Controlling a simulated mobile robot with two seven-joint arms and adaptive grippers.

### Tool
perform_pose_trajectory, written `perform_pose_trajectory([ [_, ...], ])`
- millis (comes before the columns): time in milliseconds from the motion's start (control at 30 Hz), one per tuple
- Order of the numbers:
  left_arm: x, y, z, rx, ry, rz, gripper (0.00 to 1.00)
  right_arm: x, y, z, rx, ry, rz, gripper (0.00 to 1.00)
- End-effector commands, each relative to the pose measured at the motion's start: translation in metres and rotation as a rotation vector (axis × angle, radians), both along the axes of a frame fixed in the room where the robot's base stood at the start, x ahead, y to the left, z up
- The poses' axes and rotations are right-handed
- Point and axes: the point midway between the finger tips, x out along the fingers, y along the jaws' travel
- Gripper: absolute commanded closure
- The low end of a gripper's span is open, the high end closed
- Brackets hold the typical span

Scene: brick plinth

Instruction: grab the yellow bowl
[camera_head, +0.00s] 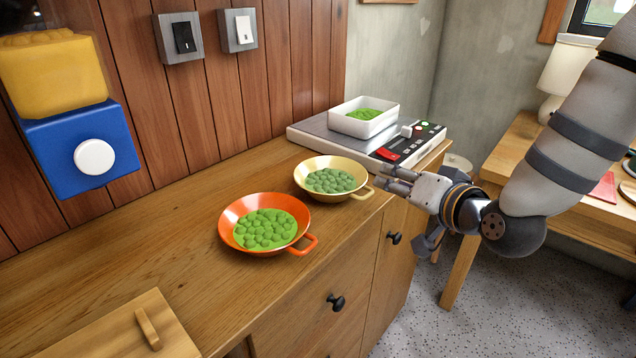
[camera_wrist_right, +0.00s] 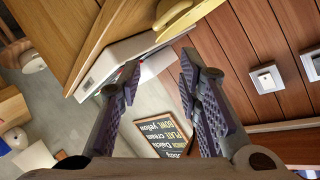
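The yellow bowl (camera_head: 322,161), pale yellow with green peas in it and a small side handle, stands on the wooden cabinet top. Part of it, a yellow curved wall, shows at the top of the right wrist view (camera_wrist_right: 188,17). My right gripper (camera_head: 383,178) is just right of the bowl near the cabinet's front edge, with its fingers pointing towards it. In the wrist view its two fingers (camera_wrist_right: 161,66) stand apart with nothing between them. I cannot tell whether a finger touches the bowl's handle. My left gripper is not in view.
An orange bowl (camera_head: 229,215) of peas stands left of the yellow bowl. Behind is a scale (camera_head: 318,128) with a white dish (camera_head: 343,122). A blue and yellow dispenser (camera_head: 60,135) hangs on the wall. A wooden lid (camera_head: 115,335) lies front left. A written chalkboard (camera_wrist_right: 160,140) shows in the wrist view.

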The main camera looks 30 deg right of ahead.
Motion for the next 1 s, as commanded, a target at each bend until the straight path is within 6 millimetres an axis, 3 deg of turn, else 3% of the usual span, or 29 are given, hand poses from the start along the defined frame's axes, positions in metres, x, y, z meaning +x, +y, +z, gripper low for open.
perform_pose_trajectory([
  [200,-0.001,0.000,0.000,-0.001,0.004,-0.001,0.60,0.045,-0.004,-0.017,-0.002,0.002,0.000,0.68],
  [600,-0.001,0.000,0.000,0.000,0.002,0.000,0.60,0.103,-0.001,-0.040,-0.001,0.001,0.000,0.68],
  [867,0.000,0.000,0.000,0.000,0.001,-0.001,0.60,0.109,-0.001,-0.041,0.000,0.002,0.000,0.68],
  [1000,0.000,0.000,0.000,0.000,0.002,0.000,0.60,0.109,-0.001,-0.042,0.000,0.002,0.000,0.97],
])
